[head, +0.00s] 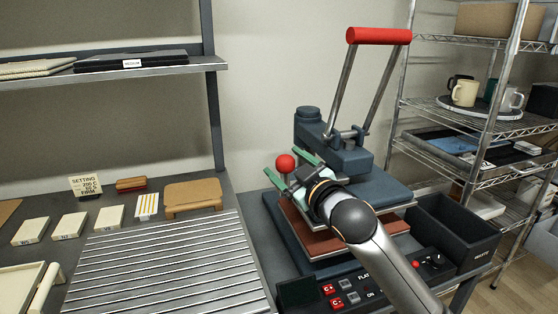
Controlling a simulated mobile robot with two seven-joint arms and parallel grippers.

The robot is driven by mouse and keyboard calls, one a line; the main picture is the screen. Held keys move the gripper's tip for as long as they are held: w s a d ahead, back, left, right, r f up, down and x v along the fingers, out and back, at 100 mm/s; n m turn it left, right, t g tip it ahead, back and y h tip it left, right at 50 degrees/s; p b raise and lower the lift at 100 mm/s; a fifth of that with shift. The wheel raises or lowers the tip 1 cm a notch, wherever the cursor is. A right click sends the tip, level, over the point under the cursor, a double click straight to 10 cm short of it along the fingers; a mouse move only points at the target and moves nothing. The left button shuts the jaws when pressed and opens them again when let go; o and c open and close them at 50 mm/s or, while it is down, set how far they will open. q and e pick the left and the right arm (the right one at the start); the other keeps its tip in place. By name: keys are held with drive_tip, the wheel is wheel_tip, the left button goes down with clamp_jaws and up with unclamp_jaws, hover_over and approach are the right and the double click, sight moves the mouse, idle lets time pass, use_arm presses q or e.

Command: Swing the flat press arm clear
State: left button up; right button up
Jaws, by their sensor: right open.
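The flat press (350,155) stands right of centre, blue-grey, with a lever and red grip bar (378,36) raised above it. Its blue-grey upper plate (385,192) sits above a red-brown lower pad (308,237), with a gap between them. A red ball knob (285,163) shows at the press's left front. My right gripper (290,170) reaches in from the lower right and is open, its green-edged fingers on either side of the knob. Whether they touch it, I cannot tell. My wrist hides part of the press front. My left gripper is not in view.
A control panel (345,290) and a dark waste bin (450,235) stand front right. A slatted metal rack (165,265) fills the left bench, with a wooden stand (193,195) behind it. A wire shelf (480,110) with mugs is at right.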

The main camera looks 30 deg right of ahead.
drive_tip(key=shift+w+d, duration=0.15)
drive_tip(key=shift+w, duration=1.5)
drive_tip(key=shift+c, duration=0.4)
clamp_jaws()
